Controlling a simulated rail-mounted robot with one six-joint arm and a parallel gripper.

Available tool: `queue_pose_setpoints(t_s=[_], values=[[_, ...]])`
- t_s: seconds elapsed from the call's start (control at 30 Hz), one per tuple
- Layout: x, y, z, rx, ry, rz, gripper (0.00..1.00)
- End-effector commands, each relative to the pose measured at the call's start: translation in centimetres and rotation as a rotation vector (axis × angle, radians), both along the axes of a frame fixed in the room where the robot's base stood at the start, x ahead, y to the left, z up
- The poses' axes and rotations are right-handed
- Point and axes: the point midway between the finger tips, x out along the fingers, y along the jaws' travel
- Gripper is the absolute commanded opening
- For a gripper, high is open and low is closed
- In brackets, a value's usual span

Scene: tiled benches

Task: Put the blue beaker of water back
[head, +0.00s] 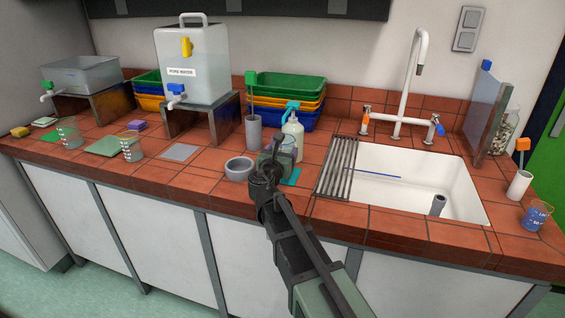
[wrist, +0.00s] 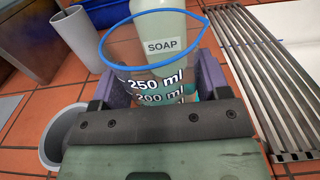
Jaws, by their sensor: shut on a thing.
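My gripper (head: 272,165) is shut on a clear beaker with a blue rim (wrist: 150,68). In the wrist view its purple-grey fingers (wrist: 158,88) are on either side of the beaker, whose 250 ml and 200 ml marks face the camera. The beaker looks upright; I cannot tell how much water is in it. In the head view the held beaker (head: 288,142) is mostly hidden by my gripper, in front of the soap bottle. A teal mat (head: 291,177) lies beside it.
The soap bottle (head: 293,127) stands close behind. A grey bowl (head: 239,168) and a grey cylinder (head: 253,132) are to the left. A metal rack (head: 338,167) and the sink (head: 400,180) are to the right. Two clear beakers (head: 131,147) (head: 68,133) stand further left.

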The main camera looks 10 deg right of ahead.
Motion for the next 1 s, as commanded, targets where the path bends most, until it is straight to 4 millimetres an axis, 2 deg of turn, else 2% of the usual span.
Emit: queue_pose_setpoints(t_s=[0.03, 0.1, 0.17, 0.4, 0.57, 0.6, 0.7, 0.73, 1.0], values=[[0.7, -0.4, -0.7, 0.0, 0.0, -0.002, 0.36], [0.5, -0.3, -3.1, 0.0, 0.0, -0.001, 0.36], [0.4, -0.3, -4.0, 0.0, 0.0, -0.001, 0.36], [0.4, -0.2, -3.5, 0.0, 0.0, -0.001, 0.36], [0.4, -0.2, -4.0, 0.0, 0.0, -0.001, 0.36], [0.4, -0.2, -3.8, 0.0, 0.0, -0.001, 0.75], [0.4, -0.2, -3.8, 0.0, 0.0, -0.001, 0.91], [0.4, -0.2, -3.8, 0.0, 0.0, -0.001, 0.95], [0.4, -0.2, -3.6, 0.0, 0.0, -0.001, 0.95]])
